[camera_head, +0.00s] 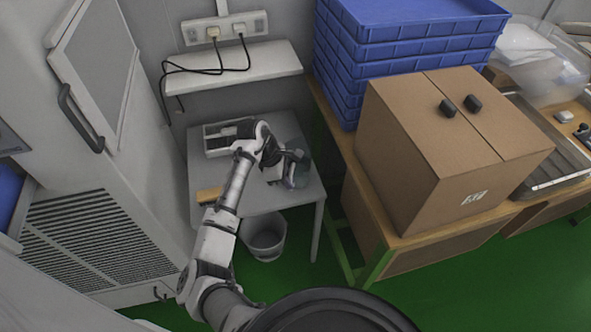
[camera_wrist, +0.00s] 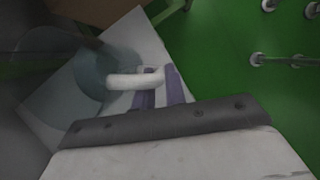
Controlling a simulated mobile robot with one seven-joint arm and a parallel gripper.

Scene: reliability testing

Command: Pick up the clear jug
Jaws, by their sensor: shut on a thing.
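The clear jug (camera_wrist: 95,72) is a see-through, bluish vessel with a white handle (camera_wrist: 130,81), left of centre in the wrist view. In the head view the jug (camera_head: 303,172) shows faintly at the right side of the small grey table (camera_head: 240,180). My gripper (camera_head: 291,172) is at the jug's near side. In the wrist view my gripper (camera_wrist: 161,86) has its purple-grey fingers at the right end of the handle, shut on it. The jug's base is hard to make out, so I cannot tell whether it touches the table.
A white tray (camera_head: 212,150) and a wooden block (camera_head: 209,195) lie on the small table. A clear bin (camera_head: 264,240) stands below its front edge. A bench with a cardboard box (camera_head: 420,150) and stacked blue crates (camera_head: 350,75) is close on the right. A wall shelf (camera_head: 235,68) hangs behind.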

